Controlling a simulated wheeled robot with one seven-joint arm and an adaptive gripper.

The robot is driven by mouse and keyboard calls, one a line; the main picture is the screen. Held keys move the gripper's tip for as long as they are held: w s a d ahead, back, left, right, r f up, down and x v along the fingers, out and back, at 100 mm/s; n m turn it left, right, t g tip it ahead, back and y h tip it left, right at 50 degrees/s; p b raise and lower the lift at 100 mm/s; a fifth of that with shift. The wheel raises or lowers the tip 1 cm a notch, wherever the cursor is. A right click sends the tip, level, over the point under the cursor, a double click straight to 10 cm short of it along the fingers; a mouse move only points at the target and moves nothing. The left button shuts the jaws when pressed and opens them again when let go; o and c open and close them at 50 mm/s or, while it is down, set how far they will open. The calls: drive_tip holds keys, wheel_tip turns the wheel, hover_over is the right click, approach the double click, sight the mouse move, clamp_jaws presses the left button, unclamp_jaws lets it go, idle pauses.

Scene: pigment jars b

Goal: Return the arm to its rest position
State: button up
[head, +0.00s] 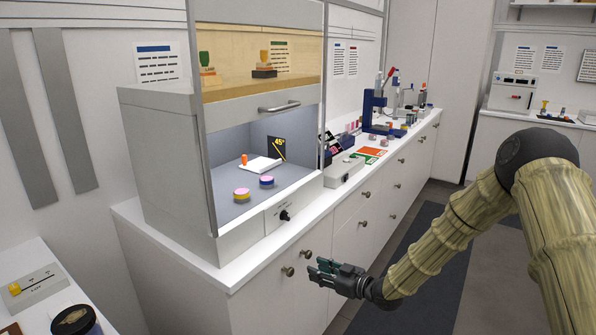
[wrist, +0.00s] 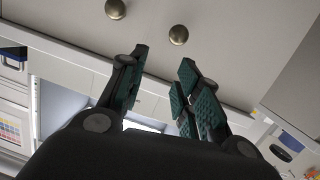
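My gripper (head: 322,272) is at the end of my arm in the head view, in front of the white cabinet's drawers and below the counter edge. In the wrist view my gripper (wrist: 160,85) shows two dark fingers with green pads, spread apart with nothing between them. Two round knobs (wrist: 178,35) on the cabinet front lie beyond the fingertips. My arm reaches in from the right side of the head view, bent at a dark joint. The gripper looks close to the drawer knobs (head: 289,271), but I cannot tell the exact gap.
A fume hood (head: 165,165) stands on the counter, holding two pink-topped jars (head: 242,194) and a white board with an orange piece. A blue press (head: 375,112) and small jars stand farther along the counter. A side table (head: 40,262) is at lower left. Floor at right is clear.

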drive_tip(key=s+d+f+m+g+h, duration=0.2)
drive_tip(key=s+f+m+h, duration=0.15)
drive_tip(key=s+f, duration=0.85)
drive_tip(key=s+d+f+m+g+h, duration=0.2)
drive_tip(key=s+f+m+g+h, duration=0.15)
drive_tip(key=s+f, duration=0.9)
drive_tip(key=s+d+f+m+g+h, duration=0.1)
drive_tip(key=s+d, duration=0.4)
drive_tip(key=s, duration=0.9)
drive_tip(key=s+d+f+m+g+h, duration=0.1)
drive_tip(key=s+d+m+g+h, duration=0.2)
drive_tip(key=s, duration=1.2)
drive_tip(key=shift+s+d+g+h, duration=0.15)
drive_tip(key=shift+d+g+h, duration=0.35)
drive_tip(key=shift+d, duration=0.6)
